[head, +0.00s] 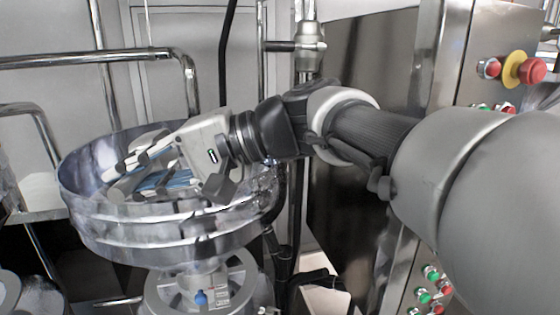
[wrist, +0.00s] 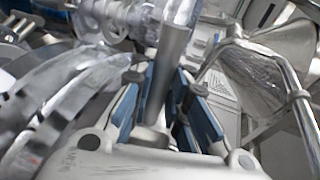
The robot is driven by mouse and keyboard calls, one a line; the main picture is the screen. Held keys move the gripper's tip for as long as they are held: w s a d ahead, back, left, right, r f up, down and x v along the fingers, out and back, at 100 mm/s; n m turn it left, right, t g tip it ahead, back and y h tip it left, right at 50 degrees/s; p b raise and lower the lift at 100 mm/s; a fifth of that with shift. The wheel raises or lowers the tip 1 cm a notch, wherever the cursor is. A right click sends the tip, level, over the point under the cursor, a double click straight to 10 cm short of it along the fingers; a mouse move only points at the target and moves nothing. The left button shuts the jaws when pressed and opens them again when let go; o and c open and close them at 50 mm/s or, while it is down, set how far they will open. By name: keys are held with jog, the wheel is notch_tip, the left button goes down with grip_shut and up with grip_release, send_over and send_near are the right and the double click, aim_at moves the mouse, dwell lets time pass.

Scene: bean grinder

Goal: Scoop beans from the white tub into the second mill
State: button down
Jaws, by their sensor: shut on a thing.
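My gripper (head: 130,172) reaches in from the right and hangs over the wide steel bowl (head: 150,235) in the head view, its fingers at or inside the rim. The bowl tops a mill with a round pale base (head: 170,297); I cannot tell if it is the second mill. In the wrist view the blue-padded fingers (wrist: 165,95) are shut on a straight grey handle (wrist: 172,70), likely the scoop's. The scoop's far end blends into shiny metal, so its load cannot be seen. No beans are visible, and I cannot identify the white tub for certain.
Steel rails (head: 100,57) stand behind the bowl at the left. A steel cabinet with buttons and a red-and-yellow stop knob (head: 525,69) stands at the right. A vertical pipe (head: 308,60) rises behind my arm. Another round vessel (head: 38,297) shows at bottom left.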

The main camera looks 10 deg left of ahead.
jog(key=shift+r, duration=0.1)
dwell(0.5)
jog(key=h+p, duration=0.1)
jog(key=p, duration=0.2)
jog(key=shift+r, duration=0.25)
jog(key=shift+p, duration=0.45)
jog(key=t+h+p, duration=0.1)
jog(key=h+p, duration=0.2)
jog(key=p, duration=0.5)
jog(key=t+h+p, duration=0.1)
jog(key=h+p, duration=0.2)
jog(key=p, duration=0.5)
jog(key=shift+r, duration=0.15)
